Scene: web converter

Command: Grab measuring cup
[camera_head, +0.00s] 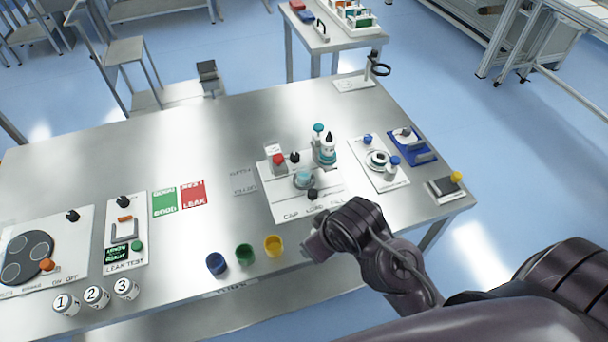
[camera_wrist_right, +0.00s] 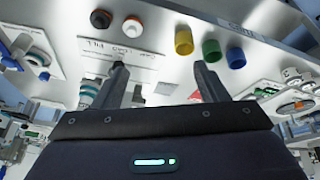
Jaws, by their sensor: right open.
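No object is clearly marked as a measuring cup. Three small open cups, blue (camera_head: 216,264), green (camera_head: 245,255) and yellow (camera_head: 273,246), stand in a row near the table's front edge. A teal-topped container (camera_head: 303,178) sits on the white cap/fill station (camera_head: 280,207). My right gripper (camera_head: 316,246) is over the front edge, right of the yellow cup and apart from it. In the right wrist view my right gripper (camera_wrist_right: 163,78) has its fingers spread and empty, with the yellow cup (camera_wrist_right: 183,42) beyond them. My left gripper is out of view.
Behind the station's container stand bottles (camera_head: 325,150). Red and green mats (camera_head: 193,194) lie left of the station. Numbered white jars (camera_head: 96,296) stand at the front left. A blue stand (camera_head: 411,150) is at the right. Bare metal table lies between the mats and cups.

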